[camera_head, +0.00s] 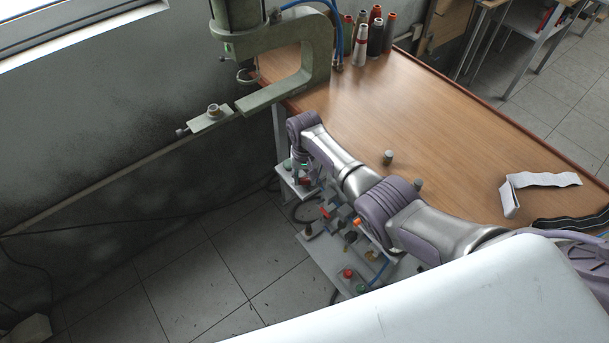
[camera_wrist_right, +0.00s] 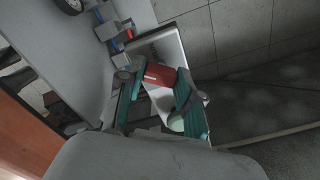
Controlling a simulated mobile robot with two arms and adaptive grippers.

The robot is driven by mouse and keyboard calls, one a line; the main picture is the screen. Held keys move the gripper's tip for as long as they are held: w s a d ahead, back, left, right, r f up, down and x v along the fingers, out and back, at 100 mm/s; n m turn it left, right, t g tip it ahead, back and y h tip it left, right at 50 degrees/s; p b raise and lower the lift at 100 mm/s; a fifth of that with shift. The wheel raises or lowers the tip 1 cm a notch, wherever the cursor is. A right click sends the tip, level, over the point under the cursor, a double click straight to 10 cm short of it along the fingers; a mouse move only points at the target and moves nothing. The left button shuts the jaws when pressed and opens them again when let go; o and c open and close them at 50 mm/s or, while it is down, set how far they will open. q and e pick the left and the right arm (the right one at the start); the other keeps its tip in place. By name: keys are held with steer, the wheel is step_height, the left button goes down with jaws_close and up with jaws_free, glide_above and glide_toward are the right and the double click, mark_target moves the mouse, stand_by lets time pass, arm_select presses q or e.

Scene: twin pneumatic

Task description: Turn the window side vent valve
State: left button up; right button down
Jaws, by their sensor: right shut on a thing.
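My right gripper (camera_head: 303,166) reaches down past the table's left edge to a low grey panel with pneumatic fittings. In the right wrist view my right gripper (camera_wrist_right: 160,84) has its teal fingers on either side of a red valve handle (camera_wrist_right: 160,75) and is shut on it. A pale green button (camera_wrist_right: 176,123) shows close to the right finger; a green button also shows in the head view (camera_head: 287,163). The left gripper is not in view.
A wooden table (camera_head: 440,115) holds thread spools (camera_head: 361,45), small grey knobs (camera_head: 388,157) and a white folded strip (camera_head: 545,180). A green press (camera_head: 318,65) stands at its far left corner. Further fittings include an orange-red one (camera_head: 325,213) and red button (camera_head: 347,272). The tiled floor (camera_head: 180,270) left is mostly clear.

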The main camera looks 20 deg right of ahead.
mark_target(304, 179)
steer(key=n, duration=0.3)
steer(key=shift+n, duration=0.3)
steer(key=shift+n+p, duration=0.35)
steer(key=shift+n, duration=1.45)
steer(key=c, duration=0.8)
jaws_free()
steer(key=shift+o, duration=0.2)
step_height(304, 179, up, 12)
steer(key=shift+f, duration=0.1)
